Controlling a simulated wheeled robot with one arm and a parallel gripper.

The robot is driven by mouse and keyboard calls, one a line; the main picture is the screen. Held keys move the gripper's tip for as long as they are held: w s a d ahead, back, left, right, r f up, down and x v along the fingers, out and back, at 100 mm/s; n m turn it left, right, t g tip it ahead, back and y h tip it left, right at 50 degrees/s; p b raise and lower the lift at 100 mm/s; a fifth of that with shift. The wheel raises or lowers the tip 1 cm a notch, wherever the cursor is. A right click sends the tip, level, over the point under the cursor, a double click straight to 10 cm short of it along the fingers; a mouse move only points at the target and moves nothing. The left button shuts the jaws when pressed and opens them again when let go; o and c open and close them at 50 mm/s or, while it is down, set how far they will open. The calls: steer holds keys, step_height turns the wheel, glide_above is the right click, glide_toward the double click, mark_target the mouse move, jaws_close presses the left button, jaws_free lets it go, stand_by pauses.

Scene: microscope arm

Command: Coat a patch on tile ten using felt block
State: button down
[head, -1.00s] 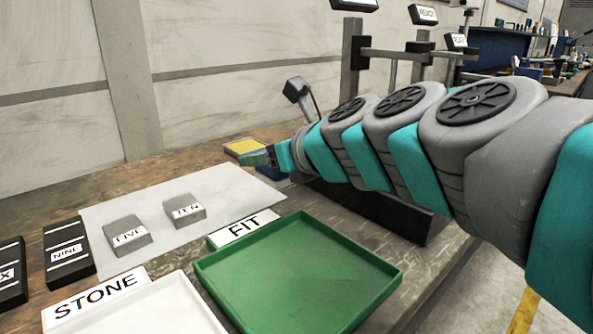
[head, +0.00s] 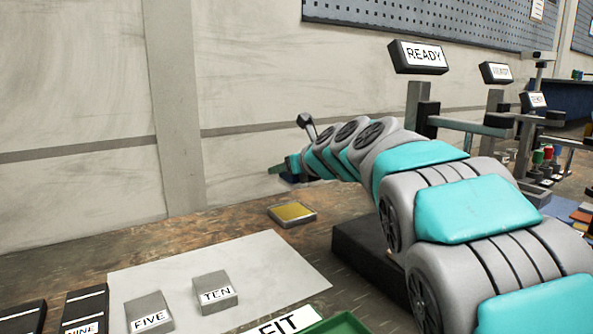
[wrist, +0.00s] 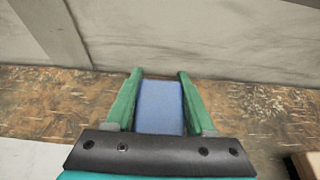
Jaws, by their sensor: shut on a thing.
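Tile TEN (head: 214,293) is a grey block with a white label, lying on the white sheet (head: 285,262) to the right of tile FIVE (head: 149,313). Its top looks plain grey. My gripper (head: 279,168) is raised toward the back wall, beyond and above the sheet. The wrist view shows its green fingers (wrist: 158,85) shut on a blue block (wrist: 161,108), which seems to be the felt block. The block's underside is hidden. A shallow pad with a yellow top (head: 292,213) lies on the table behind the sheet, apart from my gripper.
Tile NINE (head: 84,312) stands left of the sheet. A READY sign (head: 418,56) stands on a post at right. The table behind the sheet is mostly clear.

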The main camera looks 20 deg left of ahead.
mark_target(285, 206)
steer(key=shift+w+a+f, duration=0.15)
steer(key=shift+w+a, duration=0.1)
steer(key=shift+s+f, duration=0.1)
steer(key=shift+f, duration=0.55)
step_height(285, 206, down, 3)
steer(key=shift+r+b, duration=0.1)
steer(key=shift+b, duration=0.45)
steer(key=shift+f+b, duration=0.8)
steer(key=shift+b, duration=0.35)
steer(key=shift+f, duration=0.55)
step_height(285, 206, up, 3)
steer(key=p, duration=0.2)
steer(key=shift+f+p, duration=0.2)
steer(key=shift+p, duration=0.15)
steer(key=shift+r+p, duration=0.35)
steer(key=shift+r, duration=1.85)
